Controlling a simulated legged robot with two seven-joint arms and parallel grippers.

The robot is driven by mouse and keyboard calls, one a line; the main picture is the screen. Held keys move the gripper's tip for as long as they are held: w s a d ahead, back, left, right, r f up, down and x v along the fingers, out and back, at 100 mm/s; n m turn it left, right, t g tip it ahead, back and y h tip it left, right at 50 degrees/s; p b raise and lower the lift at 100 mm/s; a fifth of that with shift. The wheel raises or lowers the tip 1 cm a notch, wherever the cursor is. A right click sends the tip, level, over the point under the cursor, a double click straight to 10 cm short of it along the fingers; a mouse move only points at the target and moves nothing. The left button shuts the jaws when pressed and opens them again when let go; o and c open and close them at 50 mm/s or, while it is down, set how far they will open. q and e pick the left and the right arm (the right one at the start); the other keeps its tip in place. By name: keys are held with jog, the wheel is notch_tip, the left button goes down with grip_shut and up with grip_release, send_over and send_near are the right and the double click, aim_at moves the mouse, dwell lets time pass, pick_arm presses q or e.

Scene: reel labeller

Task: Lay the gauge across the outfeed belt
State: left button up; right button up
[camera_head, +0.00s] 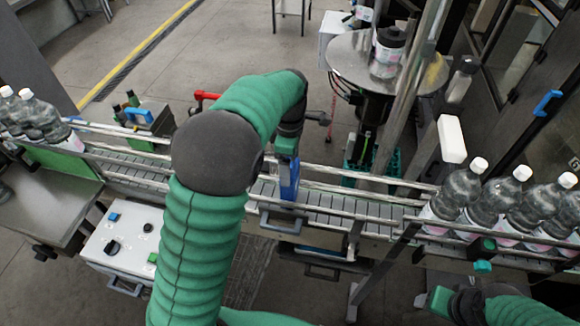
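The outfeed belt (330,219) runs across the view between metal rails. A blue, narrow piece that looks like the gauge (289,182) is at the middle of the belt, pointing across it. My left gripper (287,150) is at the upper end of the blue piece and appears shut on it. I cannot tell whether the piece rests on the rails or hangs just above them. My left arm hides part of the belt to the left. My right gripper (446,303) is low at the right, in front of the belt; its fingers are not clear.
Several labelled bottles (463,190) stand on the belt at right, and more (38,115) at left. A control box (125,240) sits in front of the belt. A round turntable (350,60) with a dark reel (389,50) stands behind it.

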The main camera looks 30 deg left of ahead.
pick_arm(q)
notch_tip(320, 180, down, 2)
jog(key=shift+s+f, duration=0.1)
jog(key=shift+f, duration=0.1)
jog(key=shift+d+f, duration=0.15)
jog(key=shift+d, duration=0.05)
jog(key=o, duration=2)
jog(key=shift+a+r, duration=0.1)
jog(key=shift+r, duration=0.4)
notch_tip(320, 180, up, 11)
jog(key=shift+r+b, duration=0.1)
jog(key=shift+b, duration=1)
